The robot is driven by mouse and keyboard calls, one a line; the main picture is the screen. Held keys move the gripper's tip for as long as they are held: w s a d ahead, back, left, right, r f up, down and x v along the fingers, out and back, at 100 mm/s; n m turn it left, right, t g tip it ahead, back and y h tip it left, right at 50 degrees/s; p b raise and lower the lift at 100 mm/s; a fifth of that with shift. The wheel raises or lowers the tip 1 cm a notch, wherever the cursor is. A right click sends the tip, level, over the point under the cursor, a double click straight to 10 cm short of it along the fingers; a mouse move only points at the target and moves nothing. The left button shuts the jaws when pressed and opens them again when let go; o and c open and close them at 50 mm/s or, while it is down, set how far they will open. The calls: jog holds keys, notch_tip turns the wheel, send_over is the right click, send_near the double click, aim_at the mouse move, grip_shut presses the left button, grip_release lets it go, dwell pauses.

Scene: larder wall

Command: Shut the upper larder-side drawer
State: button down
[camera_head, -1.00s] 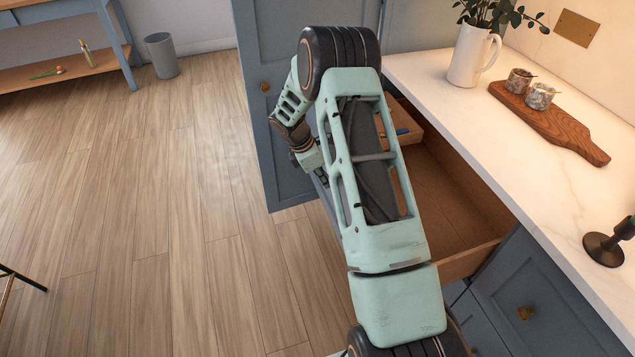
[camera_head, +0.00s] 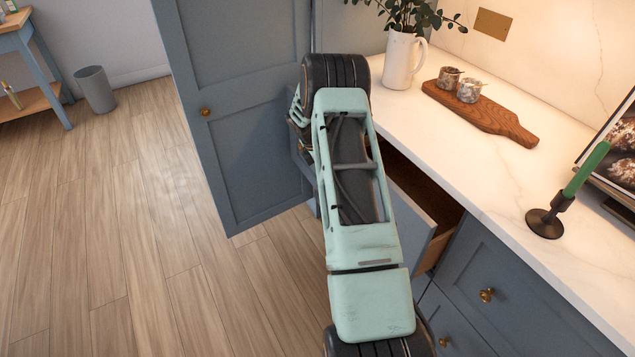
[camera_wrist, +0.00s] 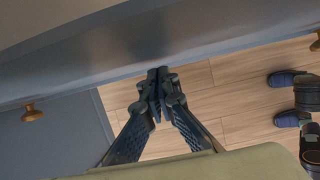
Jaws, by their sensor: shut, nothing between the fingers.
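The upper larder-side drawer (camera_head: 440,243) is partly open under the white counter. Its wooden side and a strip of dark interior show to the right of my arm, which hides much of it. My gripper is hidden behind the arm in the head view. In the wrist view my gripper (camera_wrist: 158,92) is shut and empty. Its fingertips are at the lower edge of a blue-grey panel (camera_wrist: 190,45), which looks like the drawer front. I cannot tell whether they touch. A brass knob (camera_wrist: 32,113) shows at the left there, and another is at the right edge.
A tall blue-grey door (camera_head: 240,130) stands left of my arm. The counter (camera_head: 460,165) holds a white jug (camera_head: 402,62), a wooden board (camera_head: 500,122) with two small pots, and a green candle (camera_head: 586,170) in a black holder. Open wooden floor (camera_head: 110,230) lies left.

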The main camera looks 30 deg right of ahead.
jog(key=d, duration=0.9)
jog(key=shift+b, duration=0.3)
